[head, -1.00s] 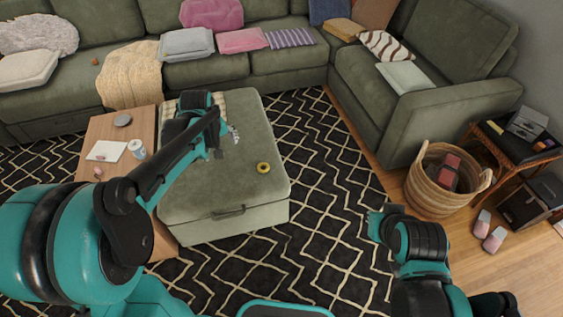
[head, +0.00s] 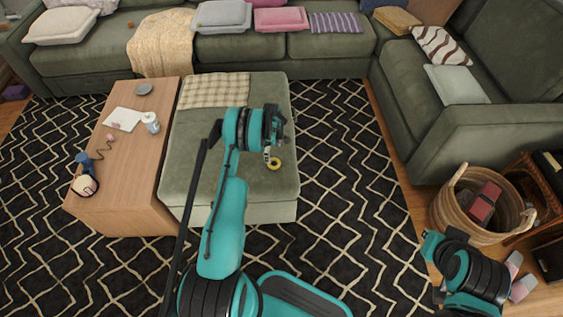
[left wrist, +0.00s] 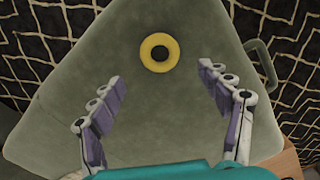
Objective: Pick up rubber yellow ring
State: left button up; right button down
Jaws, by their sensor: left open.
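The yellow ring (head: 274,164) lies flat on the green ottoman (head: 190,150), towards its right side. In the left wrist view the ring (left wrist: 160,53) shows whole, with a dark centre, ahead of and between the finger lines. My left gripper (head: 270,153) is over the ottoman beside the ring in the head view, partly hidden by its own wrist. In the left wrist view my left gripper (left wrist: 160,80) has its fingers spread wide, with nothing between them. My right arm shows at the lower right of the head view, but its gripper fingers cannot be made out.
A wooden table (head: 145,190) against the ottoman's left bears a notebook (head: 122,119), a can (head: 151,122) and a lamp-like item (head: 85,184). A checked cloth (head: 215,90) covers the ottoman's far end. A wicker basket (head: 455,215) stands at right. Patterned rug lies between.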

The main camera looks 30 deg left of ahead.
aim_at(274, 164)
pick_arm(q)
notch_tip(274, 164, down, 2)
jog(key=shift+s+f+b, duration=0.1)
jog(key=shift+b, duration=0.25)
notch_tip(274, 164, down, 4)
jog(key=b, duration=0.2)
jog(key=shift+d+f+b, duration=0.15)
jog(key=shift+f+b, duration=0.05)
jog(key=shift+b, duration=0.1)
jog(key=shift+f, duration=0.35)
jog(key=shift+r, duration=0.1)
jog(key=shift+c, duration=0.9)
jog(key=c, duration=1.1)
